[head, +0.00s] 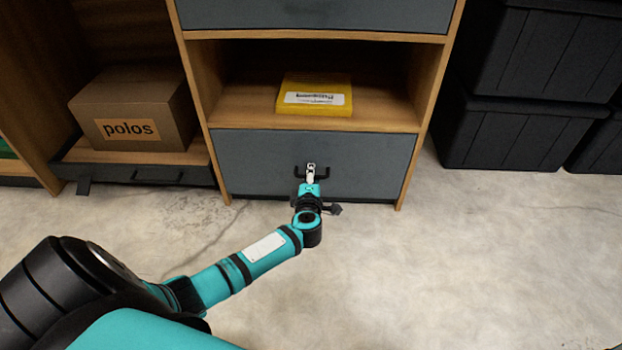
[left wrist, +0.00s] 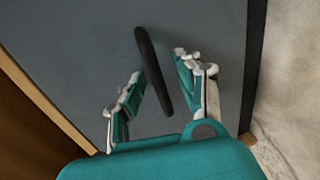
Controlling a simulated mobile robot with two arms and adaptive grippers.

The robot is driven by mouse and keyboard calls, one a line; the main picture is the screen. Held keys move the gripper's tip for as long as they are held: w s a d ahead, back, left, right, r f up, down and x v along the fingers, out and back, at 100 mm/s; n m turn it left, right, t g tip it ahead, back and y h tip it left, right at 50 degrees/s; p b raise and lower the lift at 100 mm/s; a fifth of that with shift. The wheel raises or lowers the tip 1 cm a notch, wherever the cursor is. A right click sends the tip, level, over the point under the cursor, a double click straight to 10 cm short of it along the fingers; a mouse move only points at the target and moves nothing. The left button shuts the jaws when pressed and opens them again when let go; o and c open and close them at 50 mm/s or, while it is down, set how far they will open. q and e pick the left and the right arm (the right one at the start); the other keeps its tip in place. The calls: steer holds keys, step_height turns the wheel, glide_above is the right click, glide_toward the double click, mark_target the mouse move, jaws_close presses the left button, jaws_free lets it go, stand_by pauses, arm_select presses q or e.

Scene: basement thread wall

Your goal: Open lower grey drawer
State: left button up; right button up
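The lower grey drawer (head: 250,160) is shut at the bottom of the wooden cabinet. Its dark bar handle (head: 327,172) sits at the middle of the drawer front. My left gripper (head: 311,168) is at the handle in the head view. In the left wrist view the gripper (left wrist: 160,85) is open, with the dark handle (left wrist: 152,68) running between its two fingers. There are gaps between the fingers and the handle. The grey drawer front (left wrist: 80,40) fills the background of the wrist view. My right gripper is in neither view.
A yellow package (head: 315,108) lies on the open shelf above the drawer. An upper grey drawer (head: 320,14) is above that. A box labelled "polos" (head: 135,110) stands at left, black bins (head: 510,130) at right. The concrete floor (head: 420,270) in front is clear.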

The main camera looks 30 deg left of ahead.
arm_select(q)
jaws_close()
stand_by(0.5)
